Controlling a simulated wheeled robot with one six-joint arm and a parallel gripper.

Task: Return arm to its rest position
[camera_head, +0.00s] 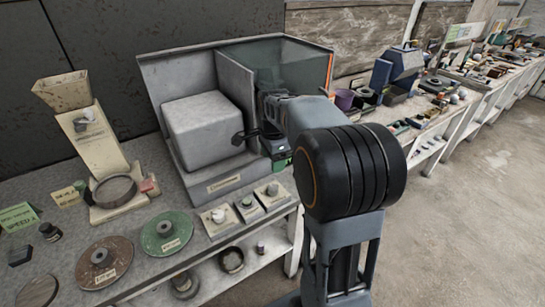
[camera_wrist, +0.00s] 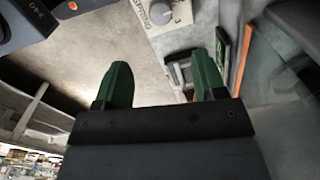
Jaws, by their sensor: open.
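My gripper (camera_wrist: 164,85) shows in the wrist view as two green fingers standing well apart, with nothing between them. In the head view, my arm's thick black joint and grey links stand at the centre right. They hide part of the bench behind them. A green part of the gripper end (camera_head: 281,160) shows just left of the arm, close to the grey machine's right front corner. I cannot tell whether it touches the machine.
The grey open-fronted machine (camera_head: 226,186) with a pale block (camera_head: 203,130) stands on the bench. Left of it are a hopper stand (camera_head: 95,135), a green disc (camera_head: 166,232) and a brown disc (camera_head: 104,262). Small switch boxes (camera_head: 221,219) line the front edge. Floor (camera_head: 470,230) at right is clear.

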